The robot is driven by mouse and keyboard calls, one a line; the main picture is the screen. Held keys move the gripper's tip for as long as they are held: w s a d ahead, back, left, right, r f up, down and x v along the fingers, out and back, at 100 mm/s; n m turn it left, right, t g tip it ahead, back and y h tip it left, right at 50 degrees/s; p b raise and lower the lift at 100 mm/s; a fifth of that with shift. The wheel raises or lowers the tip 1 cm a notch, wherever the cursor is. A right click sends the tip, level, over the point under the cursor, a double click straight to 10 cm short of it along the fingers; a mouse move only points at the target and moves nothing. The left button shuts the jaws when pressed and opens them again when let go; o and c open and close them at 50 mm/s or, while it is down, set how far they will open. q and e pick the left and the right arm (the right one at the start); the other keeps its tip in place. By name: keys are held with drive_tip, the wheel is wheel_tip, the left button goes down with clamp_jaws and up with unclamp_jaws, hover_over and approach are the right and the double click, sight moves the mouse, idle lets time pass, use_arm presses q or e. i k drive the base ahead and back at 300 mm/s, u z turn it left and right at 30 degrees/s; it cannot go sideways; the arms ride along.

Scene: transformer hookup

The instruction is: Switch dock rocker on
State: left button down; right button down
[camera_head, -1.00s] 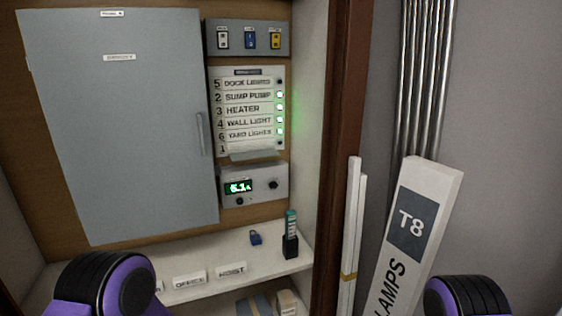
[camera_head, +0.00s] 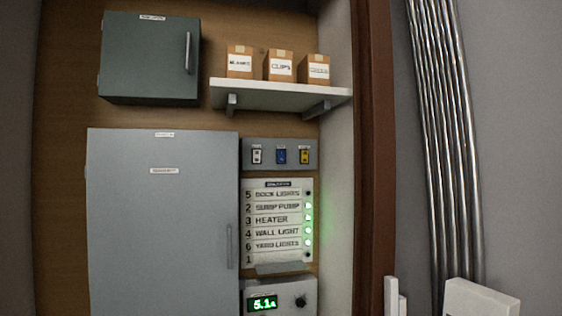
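A grey switch panel (camera_head: 279,154) is on the back wall, right of the large grey cabinet. It carries three rockers: a white one (camera_head: 257,156), a blue one (camera_head: 281,156) and a yellow one (camera_head: 304,156). Their small labels are too blurred to read, so I cannot tell which is the dock rocker or how each is set. Below is a label board (camera_head: 277,220) with rows including DOCK LIGHTS, SUMP PUMP, HEATER, WALL LIGHT and YARD LIGHTS. The lamp beside DOCK LIGHTS (camera_head: 308,194) is dark; several lamps below it glow green.
The large grey cabinet (camera_head: 160,230) and a dark green cabinet (camera_head: 150,60) are shut. A shelf (camera_head: 280,96) above the panel holds three small boxes. A meter box (camera_head: 280,299) reads 5.1. A brown post (camera_head: 372,160) and metal pipes (camera_head: 445,140) stand at right.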

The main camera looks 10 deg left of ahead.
sight(256, 153)
drive_tip(key=k, duration=0.5)
drive_tip(key=u, duration=0.9)
drive_tip(key=i, duration=1)
drive_tip(key=z, duration=1.9)
